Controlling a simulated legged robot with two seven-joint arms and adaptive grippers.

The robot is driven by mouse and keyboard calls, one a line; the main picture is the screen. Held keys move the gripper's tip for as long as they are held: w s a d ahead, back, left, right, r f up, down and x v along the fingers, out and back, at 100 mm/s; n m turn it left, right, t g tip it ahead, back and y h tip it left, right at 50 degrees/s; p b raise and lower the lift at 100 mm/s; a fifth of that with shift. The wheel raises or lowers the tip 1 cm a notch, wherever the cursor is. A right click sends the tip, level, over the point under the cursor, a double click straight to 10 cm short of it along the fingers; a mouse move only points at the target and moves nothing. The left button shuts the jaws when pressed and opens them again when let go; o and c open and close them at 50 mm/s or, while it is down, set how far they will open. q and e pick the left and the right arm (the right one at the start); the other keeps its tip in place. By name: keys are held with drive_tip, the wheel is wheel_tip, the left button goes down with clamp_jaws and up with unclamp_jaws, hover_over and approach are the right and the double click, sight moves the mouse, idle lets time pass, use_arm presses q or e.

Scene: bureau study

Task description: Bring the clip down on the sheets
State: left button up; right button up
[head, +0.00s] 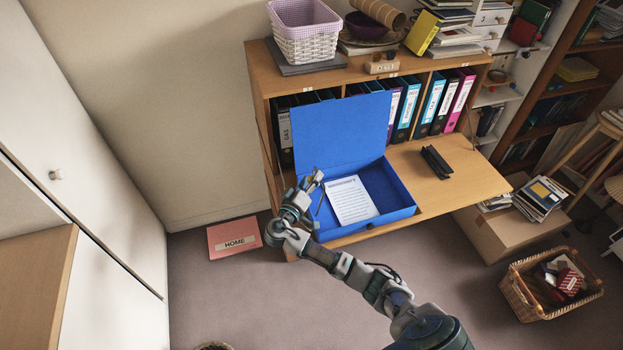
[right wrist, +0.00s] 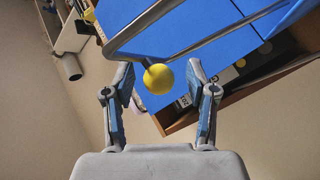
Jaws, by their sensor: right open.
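An open blue box file (head: 398,196) lies on the fold-down desk flap, its lid (head: 340,130) standing up at the back. White printed sheets (head: 352,200) lie inside it. The metal wire clip (right wrist: 200,45) shows in the right wrist view, raised across the blue, with a yellow ball knob (right wrist: 158,79) on it. In the head view the clip is small and mostly hidden by my gripper. My right gripper (head: 316,181) is at the box's left side. Its fingers (right wrist: 160,84) are open, one on each side of the yellow knob, with gaps visible. My left gripper is not in view.
The desk flap (head: 465,186) has a black object (head: 436,162) right of the box. Upright binders (head: 433,104) stand behind. A white basket (head: 305,35) is on the cabinet top. A pink HOME folder (head: 234,239) lies on the floor, left.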

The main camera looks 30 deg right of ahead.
drive_tip(key=shift+w+d, duration=0.15)
drive_tip(key=shift+d, duration=0.1)
clamp_jaws()
drive_tip(key=shift+f, duration=0.15)
